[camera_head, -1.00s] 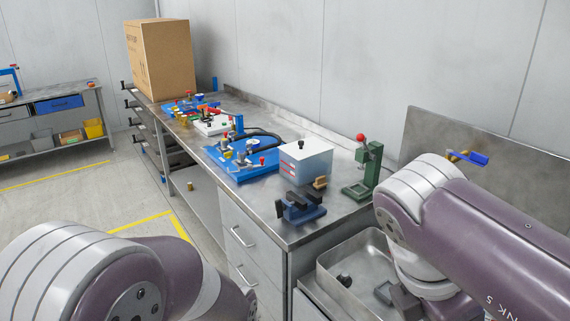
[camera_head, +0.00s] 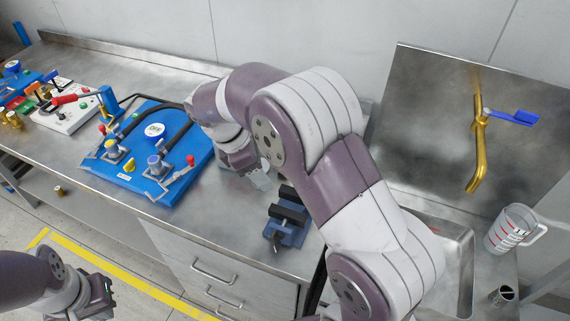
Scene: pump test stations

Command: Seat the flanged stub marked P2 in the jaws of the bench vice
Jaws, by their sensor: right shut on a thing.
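The bench vice (camera_head: 284,236), blue with dark jaws, stands near the bench's front edge, right of centre. My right arm reaches over the bench from the lower right. My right gripper (camera_head: 262,180) points down above the bench, left of and behind the vice, apart from it. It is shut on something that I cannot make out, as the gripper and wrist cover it. No P2 mark is legible, and I cannot pick out the flanged stub. My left gripper (camera_head: 106,299) is low at the lower left, off the bench; its jaw opening is unclear.
A blue pump station board (camera_head: 140,185) with hoses, valves and a gauge lies left of my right gripper. A white board (camera_head: 68,118) is farther left. A sink (camera_head: 460,245), brass tap (camera_head: 478,150) and clear measuring jug (camera_head: 510,230) are at the right. Bare bench lies before the vice's left side.

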